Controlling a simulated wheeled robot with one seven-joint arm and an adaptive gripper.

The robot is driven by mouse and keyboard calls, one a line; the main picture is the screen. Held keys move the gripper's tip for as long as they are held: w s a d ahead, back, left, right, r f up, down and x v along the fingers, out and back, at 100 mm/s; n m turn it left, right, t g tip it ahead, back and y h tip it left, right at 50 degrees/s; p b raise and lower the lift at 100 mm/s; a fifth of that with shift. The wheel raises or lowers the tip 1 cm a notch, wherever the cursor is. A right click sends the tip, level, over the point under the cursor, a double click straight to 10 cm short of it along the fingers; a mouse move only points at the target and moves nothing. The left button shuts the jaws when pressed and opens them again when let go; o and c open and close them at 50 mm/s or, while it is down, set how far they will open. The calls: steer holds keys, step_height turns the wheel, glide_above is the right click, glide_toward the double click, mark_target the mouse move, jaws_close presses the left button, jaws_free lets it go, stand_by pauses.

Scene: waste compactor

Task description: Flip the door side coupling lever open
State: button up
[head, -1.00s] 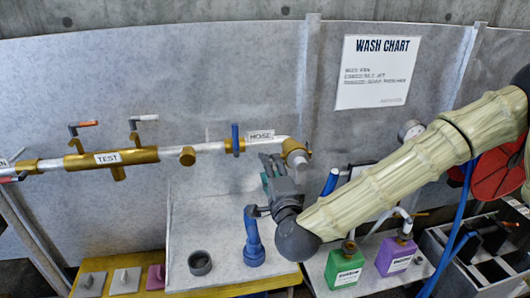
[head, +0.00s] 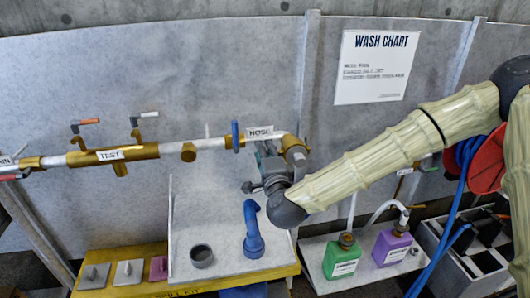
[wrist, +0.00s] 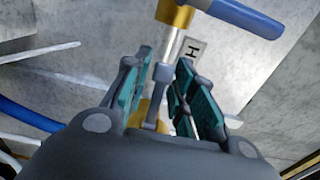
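The brass coupling (head: 294,150) sits at the right end of the wall pipe, beside the HOSE label. My gripper (head: 264,160) is just below and left of it, partly hidden by my own wrist. In the wrist view my gripper (wrist: 164,60) is open, with its teal-padded fingers spread. A slim grey lever (wrist: 156,88) stands between the fingers, in front of the brass fitting (wrist: 141,110). Gaps show on both sides of the lever. I cannot tell which side's lever it is.
The blue valve handle (head: 235,137) stands close left of the coupling. Green (head: 342,258) and purple (head: 391,246) jugs stand at lower right.

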jaws_close()
steer(key=shift+f, duration=0.1)
steer(key=shift+s+n+g+y+b, duration=0.3)
steer(key=shift+n+g+y+b, duration=0.15)
steer(key=shift+n+y+b, duration=0.5)
steer(key=shift+s+n+g+y+b, duration=0.35)
steer(key=shift+n+y+b, duration=0.35)
steer(key=shift+y, duration=0.55)
steer(key=shift+s+n+g+y+b, duration=0.25)
steer(key=shift+n+g+y+b, duration=0.35)
steer(key=shift+y+b, duration=0.45)
steer(key=shift+y, duration=0.25)
steer(key=o, duration=0.5)
jaws_free()
